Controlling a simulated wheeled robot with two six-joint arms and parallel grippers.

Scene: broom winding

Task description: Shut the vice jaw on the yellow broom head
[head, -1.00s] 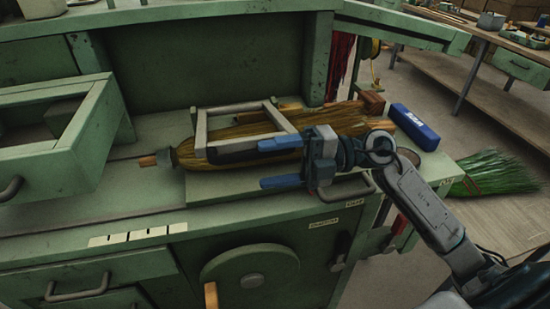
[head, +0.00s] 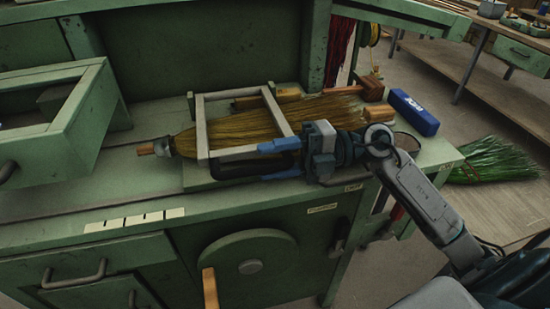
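The yellow broom head (head: 238,131) lies on its side on the green bench, its narrow bound end to the left and its bristles spreading right. A grey metal vice frame (head: 201,129) stands around it. A black bar handle (head: 233,171) is at the frame's near side. My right gripper (head: 281,160) comes in from the right at this handle. Its blue fingers are partly drawn together, one above and one below the bar, and appear shut on it. The contact is small and partly hidden. My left gripper is not in view.
A blue box (head: 413,112) and wooden blocks (head: 373,88) lie at the bench's right. An open drawer (head: 88,125) stands at the left. A wheel with a wooden crank handle (head: 209,288) is on the bench front. Green bristles (head: 493,167) show beyond the right end.

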